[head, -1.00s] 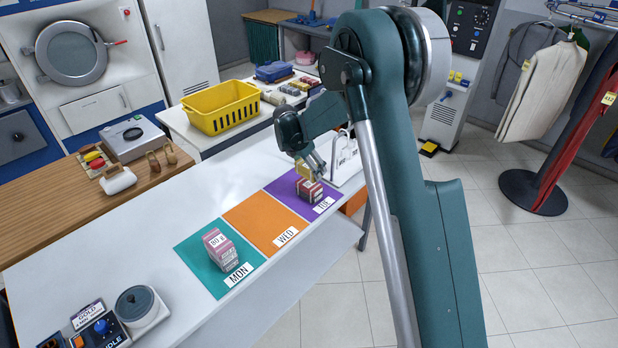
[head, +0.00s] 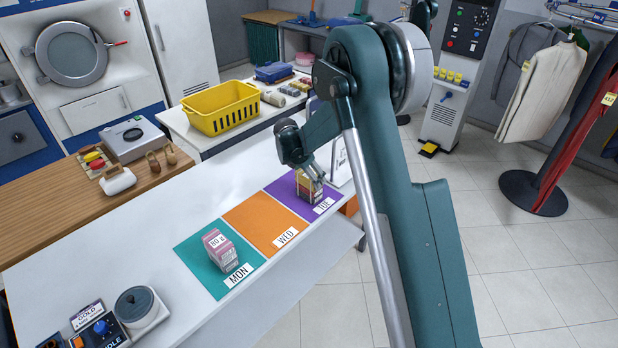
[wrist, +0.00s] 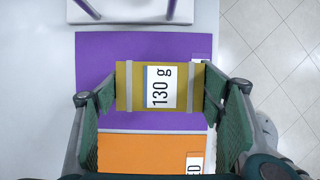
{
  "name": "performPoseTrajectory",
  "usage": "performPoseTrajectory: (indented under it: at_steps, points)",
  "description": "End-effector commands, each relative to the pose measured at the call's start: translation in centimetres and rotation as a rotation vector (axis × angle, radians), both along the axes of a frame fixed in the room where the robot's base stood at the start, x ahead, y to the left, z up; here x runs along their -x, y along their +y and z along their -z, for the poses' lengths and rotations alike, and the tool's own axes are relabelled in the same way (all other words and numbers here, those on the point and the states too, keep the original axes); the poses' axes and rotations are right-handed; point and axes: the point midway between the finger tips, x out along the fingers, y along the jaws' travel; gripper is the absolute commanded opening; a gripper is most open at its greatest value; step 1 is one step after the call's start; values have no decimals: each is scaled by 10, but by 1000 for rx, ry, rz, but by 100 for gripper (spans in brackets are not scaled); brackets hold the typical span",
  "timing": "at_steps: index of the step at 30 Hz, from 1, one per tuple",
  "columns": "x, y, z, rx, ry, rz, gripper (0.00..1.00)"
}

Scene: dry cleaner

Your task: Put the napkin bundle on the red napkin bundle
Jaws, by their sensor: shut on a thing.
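My gripper (wrist: 160,92) is shut on a mustard-yellow napkin bundle (wrist: 190,75) with grey bands and a "130 g" label. The fingers press on its left and right ends in the wrist view. In the head view my gripper (head: 312,172) is low over the purple mat (head: 284,188).
The orange WED mat (head: 258,222) is empty. A pink "80 g" stack (head: 220,250) stands on the teal MON mat (head: 197,262). A white stand (head: 341,165) is close behind the purple mat. A yellow basket (head: 220,108) sits on the table behind.

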Motion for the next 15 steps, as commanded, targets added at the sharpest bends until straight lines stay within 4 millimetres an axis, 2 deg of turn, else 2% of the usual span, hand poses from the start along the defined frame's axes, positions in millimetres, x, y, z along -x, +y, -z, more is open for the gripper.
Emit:
performPoseTrajectory:
  at_steps: [11, 12, 15]
  points:
    - [0, 0, 3, 0, 0, 0, 53]
    - [0, 0, 4, 0, 0, 0, 68]
    - [0, 0, 3, 0, 0, 0, 81]
